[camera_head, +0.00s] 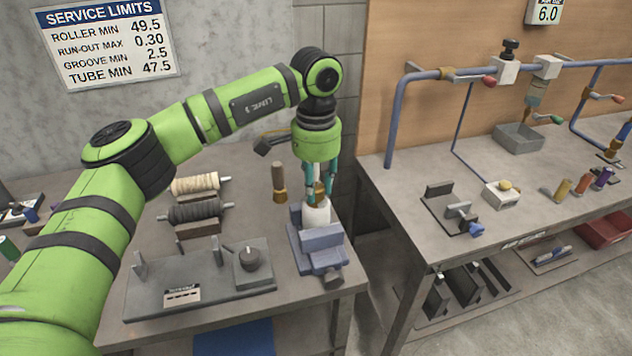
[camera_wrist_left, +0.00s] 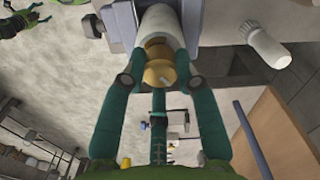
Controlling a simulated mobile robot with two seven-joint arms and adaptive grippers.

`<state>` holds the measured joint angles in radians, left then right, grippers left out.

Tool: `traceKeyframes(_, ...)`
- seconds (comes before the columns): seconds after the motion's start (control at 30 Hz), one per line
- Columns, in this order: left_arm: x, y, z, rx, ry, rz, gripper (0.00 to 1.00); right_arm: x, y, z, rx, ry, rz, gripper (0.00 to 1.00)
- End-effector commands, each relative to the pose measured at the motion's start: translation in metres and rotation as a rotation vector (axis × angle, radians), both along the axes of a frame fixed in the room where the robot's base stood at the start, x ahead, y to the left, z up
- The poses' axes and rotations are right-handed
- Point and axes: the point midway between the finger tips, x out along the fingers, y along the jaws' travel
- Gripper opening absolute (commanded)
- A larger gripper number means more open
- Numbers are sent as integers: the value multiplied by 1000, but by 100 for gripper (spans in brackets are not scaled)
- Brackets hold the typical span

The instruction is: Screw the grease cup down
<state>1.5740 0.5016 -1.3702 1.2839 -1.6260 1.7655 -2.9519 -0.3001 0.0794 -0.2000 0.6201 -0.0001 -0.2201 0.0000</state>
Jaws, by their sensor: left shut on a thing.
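The brass grease cup (camera_head: 319,187) sits at the upper end of a white cylinder (camera_head: 316,215), which stands upright in a blue-grey vise (camera_head: 322,249) at the right end of the left bench. My left gripper (camera_head: 320,194) points down over the cup, with its teal fingers on both sides of it. In the left wrist view the grease cup (camera_wrist_left: 158,73) lies between the fingertips of my left gripper (camera_wrist_left: 158,80), which is shut on it. The fingers partly hide the cup in the head view.
A wooden-handled tool (camera_head: 279,183) stands just left of the vise. Rollers (camera_head: 196,211) and a grey fixture with a knob (camera_head: 198,281) fill the bench farther left. A gap separates it from the right bench (camera_head: 405,213), which carries blue pipes (camera_head: 397,120).

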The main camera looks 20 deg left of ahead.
Motion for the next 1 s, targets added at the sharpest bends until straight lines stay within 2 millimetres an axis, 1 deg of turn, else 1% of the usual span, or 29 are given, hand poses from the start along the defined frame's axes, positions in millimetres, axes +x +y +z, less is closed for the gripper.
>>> traceKeyframes(0.27, 0, 0, 1, -1, -1, -29, 0, 0, 0, 0, 0, 0, 0, 63)
traceKeyframes(0.9, 0, 0, 1, -1, -1, -33, 0, 0, 0, 0, 0, 0, 0, 63)
traceKeyframes(0.93, 0, 0, 1, -1, -1, -33, 43, 0, 0, 0, 0, 0, 0, 63)
traceKeyframes(0.97, 0, 0, 1, -1, -1, -33, 55, 0, 0, 0, 0, 0, 0, 63)
traceKeyframes(1.0, 0, 0, 1, -1, -1, -33, 56, 0, 0, 0, 0, 0, 0, 63)
